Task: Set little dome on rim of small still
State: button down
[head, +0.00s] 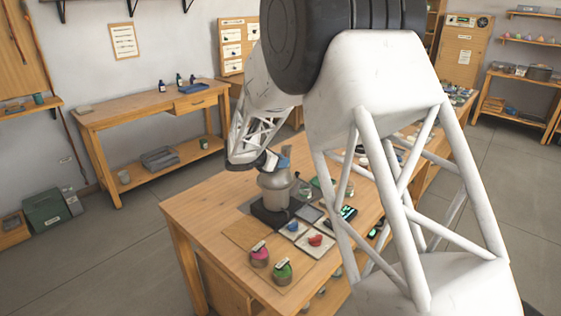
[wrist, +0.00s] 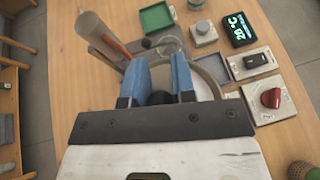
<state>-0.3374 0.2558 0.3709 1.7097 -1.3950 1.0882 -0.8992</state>
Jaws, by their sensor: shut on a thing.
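The small still (head: 275,198) is a grey metal pot on a dark base on the wooden table. My gripper (head: 277,162) is right above its top. In the wrist view my gripper (wrist: 160,75) shows two blue fingers with a dark rounded piece (wrist: 160,98) between them, which looks like the little dome's knob. The jaws are shut on it. Part of a grey rounded rim (wrist: 208,72) shows to the right of the fingers. The rest of the dome is mostly hidden by my gripper, and I cannot tell whether it touches the still's rim.
Pink (head: 260,254) and green (head: 283,271) jars stand at the near side. A glass tube (wrist: 100,35) and a green tray (wrist: 156,17) are close to the fingers.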

jog(key=shift+f, duration=0.1)
dwell(0.7)
jog(key=c, duration=0.9)
grip_release()
jog(key=shift+o, duration=0.2)
jog(key=shift+v, duration=3.9)
